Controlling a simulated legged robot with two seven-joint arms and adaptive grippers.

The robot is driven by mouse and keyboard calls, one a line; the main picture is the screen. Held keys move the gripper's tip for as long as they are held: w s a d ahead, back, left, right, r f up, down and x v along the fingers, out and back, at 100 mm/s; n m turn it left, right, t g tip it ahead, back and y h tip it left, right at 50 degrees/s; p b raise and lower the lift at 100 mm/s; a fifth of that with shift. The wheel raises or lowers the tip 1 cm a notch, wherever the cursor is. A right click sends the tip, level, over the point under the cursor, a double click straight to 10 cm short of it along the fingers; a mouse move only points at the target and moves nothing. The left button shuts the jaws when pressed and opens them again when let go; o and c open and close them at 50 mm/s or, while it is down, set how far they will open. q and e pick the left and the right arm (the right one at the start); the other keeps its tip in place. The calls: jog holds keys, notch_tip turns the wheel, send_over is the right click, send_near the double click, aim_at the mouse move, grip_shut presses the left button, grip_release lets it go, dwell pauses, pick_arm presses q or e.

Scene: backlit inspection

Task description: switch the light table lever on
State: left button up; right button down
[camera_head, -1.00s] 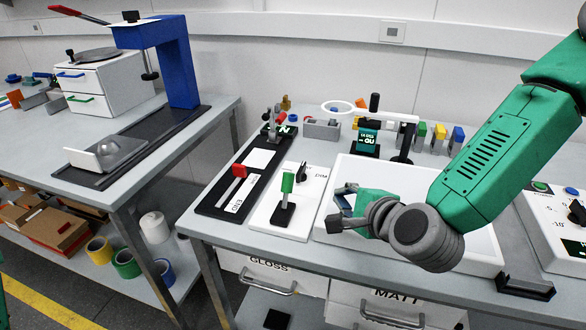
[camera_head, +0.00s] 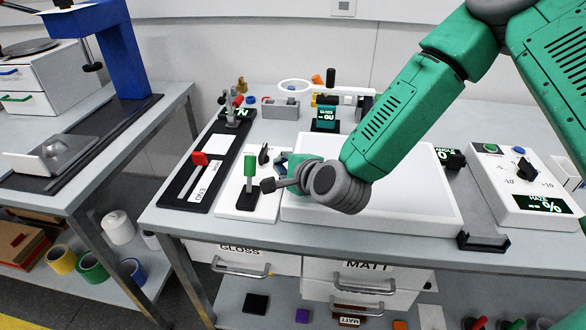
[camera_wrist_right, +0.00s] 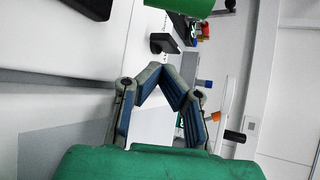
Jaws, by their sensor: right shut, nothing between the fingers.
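The light table lever has a green handle (camera_head: 250,166) standing on a black base on a white control panel (camera_head: 268,205), left of the light table. The handle looks roughly upright. My left gripper is out of view.
The light table (camera_head: 420,215) lies under my right forearm, its white surface clear. A black panel with a red lever (camera_head: 200,158) is left of the green one. A haze meter box (camera_head: 535,205) stands at right. Small instruments line the back.

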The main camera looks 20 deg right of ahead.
aim_at(250, 174)
jog(key=shift+w+a+f, duration=0.2)
jog(key=shift+w+f, duration=0.05)
jog(key=shift+w, duration=0.2)
jog(key=shift+w+a+f, duration=0.2)
jog(key=shift+w, duration=0.25)
jog(key=a, duration=0.1)
jog(key=s+a+r, duration=0.1)
jog(key=a+r, duration=0.1)
jog(key=shift+s+a+p, duration=0.25)
jog(key=shift+a+p, duration=0.1)
jog(key=shift+d+f, duration=0.1)
jog(key=shift+d, duration=0.3)
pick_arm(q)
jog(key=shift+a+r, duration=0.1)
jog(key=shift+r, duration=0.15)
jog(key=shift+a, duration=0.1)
pick_arm(e)
jog(key=shift+a, duration=0.15)
